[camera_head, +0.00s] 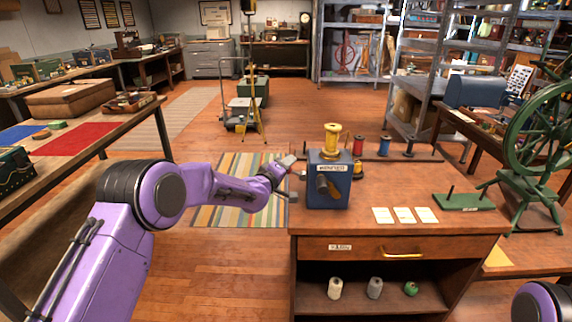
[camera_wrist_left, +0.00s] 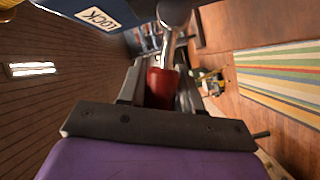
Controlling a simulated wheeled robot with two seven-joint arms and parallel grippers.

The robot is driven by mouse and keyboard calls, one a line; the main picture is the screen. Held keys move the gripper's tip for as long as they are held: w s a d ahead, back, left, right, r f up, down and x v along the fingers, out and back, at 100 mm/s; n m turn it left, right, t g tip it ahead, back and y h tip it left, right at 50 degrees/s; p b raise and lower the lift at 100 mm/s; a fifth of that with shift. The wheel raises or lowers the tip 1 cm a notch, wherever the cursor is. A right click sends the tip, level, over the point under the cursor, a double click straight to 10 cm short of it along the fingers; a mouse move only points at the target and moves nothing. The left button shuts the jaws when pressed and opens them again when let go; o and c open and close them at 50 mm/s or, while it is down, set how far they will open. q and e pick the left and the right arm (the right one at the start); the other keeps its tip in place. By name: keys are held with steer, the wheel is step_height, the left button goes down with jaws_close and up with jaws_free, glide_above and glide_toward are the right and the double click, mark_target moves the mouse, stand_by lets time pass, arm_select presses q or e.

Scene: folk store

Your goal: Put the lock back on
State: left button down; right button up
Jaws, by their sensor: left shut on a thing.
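A dark blue box (camera_head: 341,198) with a white label and a dark knob on its front stands at the left end of the wooden bench. A yellow spool (camera_head: 332,140) stands upright on top of it. My left gripper (camera_head: 284,168) is at the box's left side. It also shows in the left wrist view (camera_wrist_left: 160,92), shut on the red grip. My right gripper is out of view.
The bench top (camera_head: 390,188) holds several spools at its back, three white cards (camera_head: 405,215) and a green stand (camera_head: 463,202). A green spinning wheel (camera_head: 540,130) stands at the right. Open floor with a striped rug (camera_head: 240,205) lies left of the bench.

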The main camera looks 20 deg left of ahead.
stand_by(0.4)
arm_select(q)
steer(key=c, duration=0.8)
jaws_free()
steer(key=shift+c, duration=0.2)
steer(key=b+v, duration=0.1)
steer(key=v, duration=0.9)
steer(key=shift+s, duration=0.3)
